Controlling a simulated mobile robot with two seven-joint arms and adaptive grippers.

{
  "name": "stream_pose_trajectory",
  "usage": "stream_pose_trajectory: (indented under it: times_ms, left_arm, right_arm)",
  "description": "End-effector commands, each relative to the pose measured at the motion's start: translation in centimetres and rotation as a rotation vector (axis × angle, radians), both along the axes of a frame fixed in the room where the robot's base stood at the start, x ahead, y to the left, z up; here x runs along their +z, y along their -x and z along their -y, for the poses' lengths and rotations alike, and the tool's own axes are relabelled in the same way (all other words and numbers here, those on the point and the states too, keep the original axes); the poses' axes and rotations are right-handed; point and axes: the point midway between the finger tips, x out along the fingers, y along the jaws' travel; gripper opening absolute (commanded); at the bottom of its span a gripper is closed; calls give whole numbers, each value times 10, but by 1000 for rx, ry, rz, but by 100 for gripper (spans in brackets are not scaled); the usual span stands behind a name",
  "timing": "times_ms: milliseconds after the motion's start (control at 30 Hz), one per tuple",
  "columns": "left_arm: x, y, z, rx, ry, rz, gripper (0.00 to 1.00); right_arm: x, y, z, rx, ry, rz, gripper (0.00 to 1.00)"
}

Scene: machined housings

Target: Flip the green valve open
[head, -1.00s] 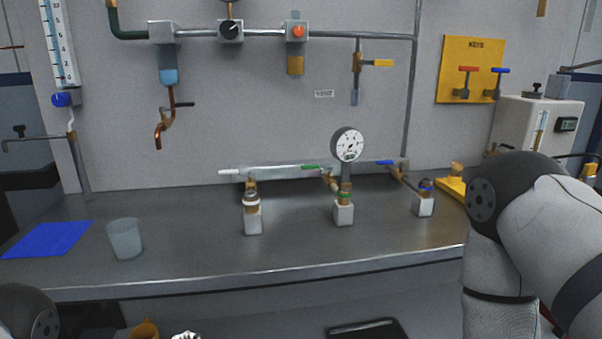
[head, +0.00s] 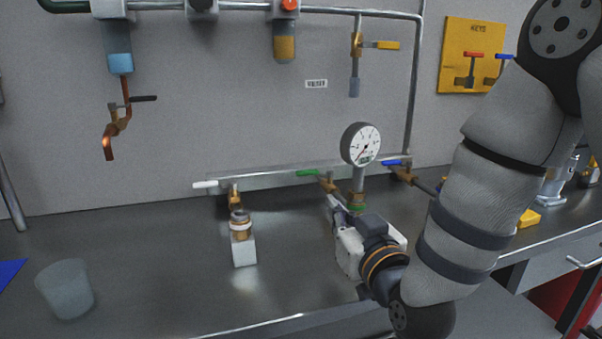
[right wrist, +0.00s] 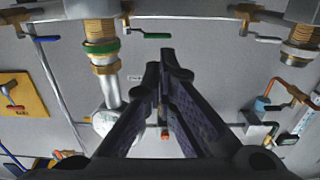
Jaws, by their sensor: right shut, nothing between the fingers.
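The green valve lever (head: 308,172) lies about level along the grey manifold bar, pointing left from its brass valve body (head: 327,184). The lever also shows in the right wrist view (right wrist: 157,35), just beyond my fingertips. My right gripper (head: 335,203) is low over the bench in front of the green valve, beside the gauge's stem. In the right wrist view its dark fingers (right wrist: 168,62) are together and empty, and appear apart from the lever. The gripper's body hides the block under the gauge. My left gripper is out of view.
A round gauge (head: 361,144) stands just right of the green valve. A white lever (head: 206,184) is to the left and a blue lever (head: 391,163) to the right. A white block with a brass fitting (head: 242,240) and a cup (head: 65,289) stand on the left.

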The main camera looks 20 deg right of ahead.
Motion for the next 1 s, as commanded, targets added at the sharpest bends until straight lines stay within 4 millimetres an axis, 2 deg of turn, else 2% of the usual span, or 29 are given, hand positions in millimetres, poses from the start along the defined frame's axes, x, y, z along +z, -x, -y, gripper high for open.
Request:
stream_pose_trajectory:
  times_ms: [333,433,1000]
  left_arm:
    - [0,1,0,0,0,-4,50]
    - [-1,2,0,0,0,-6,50]
    - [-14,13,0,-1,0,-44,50]
  right_arm:
    - [2,-1,0,0,0,5,0]
    - [1,-7,0,0,0,4,0]
    - [-2,-121,-4,0,1,2,0]
